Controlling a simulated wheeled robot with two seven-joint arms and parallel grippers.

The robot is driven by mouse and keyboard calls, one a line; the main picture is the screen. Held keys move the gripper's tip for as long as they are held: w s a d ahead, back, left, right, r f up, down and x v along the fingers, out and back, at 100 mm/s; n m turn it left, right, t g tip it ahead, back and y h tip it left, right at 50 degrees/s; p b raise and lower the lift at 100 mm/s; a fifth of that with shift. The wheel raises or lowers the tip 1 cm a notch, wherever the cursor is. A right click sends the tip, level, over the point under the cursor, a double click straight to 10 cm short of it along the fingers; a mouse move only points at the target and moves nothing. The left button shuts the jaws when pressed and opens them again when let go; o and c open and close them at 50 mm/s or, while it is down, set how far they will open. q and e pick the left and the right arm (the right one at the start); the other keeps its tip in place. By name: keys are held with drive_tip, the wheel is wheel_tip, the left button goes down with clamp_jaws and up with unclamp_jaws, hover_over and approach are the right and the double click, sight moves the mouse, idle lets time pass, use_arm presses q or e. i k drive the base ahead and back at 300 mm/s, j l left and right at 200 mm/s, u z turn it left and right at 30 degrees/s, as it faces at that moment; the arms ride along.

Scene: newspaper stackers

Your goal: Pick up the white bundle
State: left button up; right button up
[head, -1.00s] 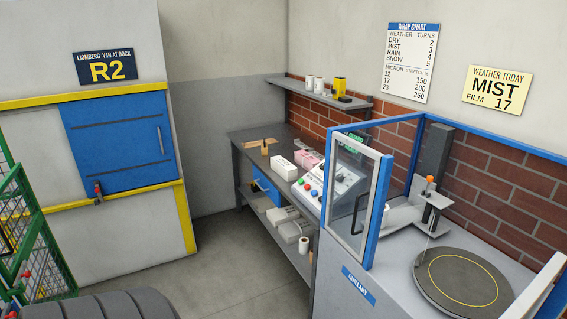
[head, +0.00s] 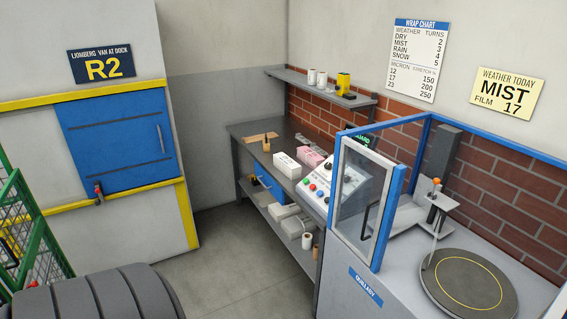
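A white bundle (head: 287,165) lies on the dark workbench (head: 246,133), left of a pink bundle (head: 310,157) and behind the control panel. More pale bundles (head: 283,211) lie on the shelf under the bench, partly hidden by one another. Neither of my grippers shows in the head view, and nothing holds the white bundle on the bench.
The wrapping machine (head: 400,262) with its glass door (head: 362,190) and round turntable (head: 468,287) fills the right. A green cage (head: 38,240) stands at the left. The floor (head: 215,255) before the bench is clear. A shelf (head: 318,93) hangs above the bench.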

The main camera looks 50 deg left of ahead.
sight(288, 165)
drive_tip(key=i+j, duration=0.1)
drive_tip(key=j, duration=0.5)
drive_tip(key=i+j+z, duration=0.1)
drive_tip(key=j, duration=0.45)
drive_tip(key=i+j, duration=0.1)
drive_tip(key=j, duration=0.5)
drive_tip(key=i+j, duration=0.15)
drive_tip(key=j, duration=0.3)
drive_tip(key=i+j+z, duration=0.1)
drive_tip(key=j, duration=0.4)
drive_tip(key=i+j, duration=0.1)
drive_tip(key=j, duration=0.35)
drive_tip(key=i+j+z, duration=0.1)
drive_tip(key=j, duration=0.4)
drive_tip(key=i+j, duration=0.1)
drive_tip(key=j, duration=0.35)
